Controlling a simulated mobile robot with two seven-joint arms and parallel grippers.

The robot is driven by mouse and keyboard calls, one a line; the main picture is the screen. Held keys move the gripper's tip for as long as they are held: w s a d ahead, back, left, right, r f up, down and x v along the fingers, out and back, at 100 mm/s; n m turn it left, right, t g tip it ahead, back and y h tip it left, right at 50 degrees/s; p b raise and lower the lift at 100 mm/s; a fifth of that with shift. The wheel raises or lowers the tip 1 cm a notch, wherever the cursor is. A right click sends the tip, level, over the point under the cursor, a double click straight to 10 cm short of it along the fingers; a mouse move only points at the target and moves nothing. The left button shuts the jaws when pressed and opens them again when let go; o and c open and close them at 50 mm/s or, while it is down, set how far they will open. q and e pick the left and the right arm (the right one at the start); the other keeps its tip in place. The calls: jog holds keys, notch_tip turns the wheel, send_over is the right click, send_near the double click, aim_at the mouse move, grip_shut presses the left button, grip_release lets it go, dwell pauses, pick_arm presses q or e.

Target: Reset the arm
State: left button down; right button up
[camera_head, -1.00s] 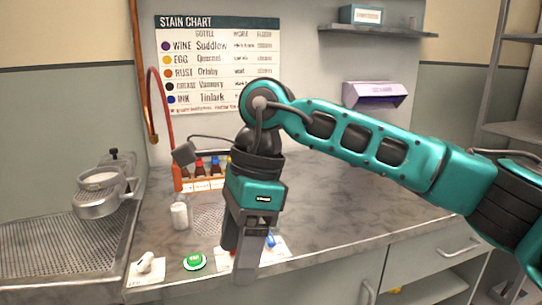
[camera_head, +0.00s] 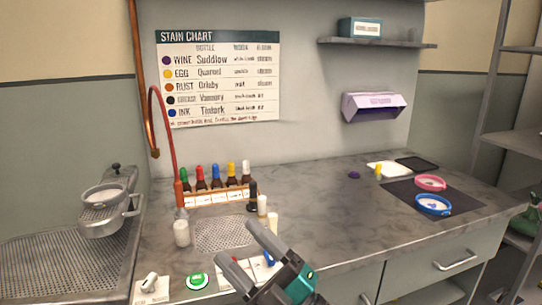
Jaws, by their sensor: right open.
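My right gripper (camera_head: 238,242) is low in the head view, at the front edge of the counter. Its two grey fingers point up and to the left, and they are apart with nothing seen between them. The teal wrist body is behind them at the bottom edge of the picture. The gripper covers part of a white card (camera_head: 262,268) with a blue item on it. Most of the right arm is out of the picture. My left gripper does not show.
A rack of several coloured-cap bottles (camera_head: 215,197) stands at the back of the counter. A white jar (camera_head: 181,231), a green button (camera_head: 197,281) and a black-capped bottle (camera_head: 252,196) are near the gripper. Pink (camera_head: 430,182) and blue (camera_head: 433,204) rings lie at right.

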jog(key=s+d+f+m+t+h+p, duration=0.1)
jog(key=d+f+m+t+h, duration=0.1)
jog(key=d+f+m+h, duration=0.6)
jog(key=s+d+f+m+t+h+p, duration=0.1)
jog(key=d+f+m+h, duration=0.5)
jog(key=f+m, duration=0.35)
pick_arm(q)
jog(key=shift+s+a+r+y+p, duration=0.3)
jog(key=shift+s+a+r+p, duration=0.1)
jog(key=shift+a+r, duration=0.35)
pick_arm(e)
jog(key=s+d+f+m+g+h, duration=0.4)
jog(key=s+d+f, duration=0.3)
jog(key=s+f, duration=0.5)
jog(key=shift+d+f+g, duration=0.25)
jog(key=shift+d+g, duration=0.05)
jog(key=shift+g, duration=0.4)
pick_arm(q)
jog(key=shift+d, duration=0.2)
pick_arm(e)
jog(key=shift+m, duration=0.25)
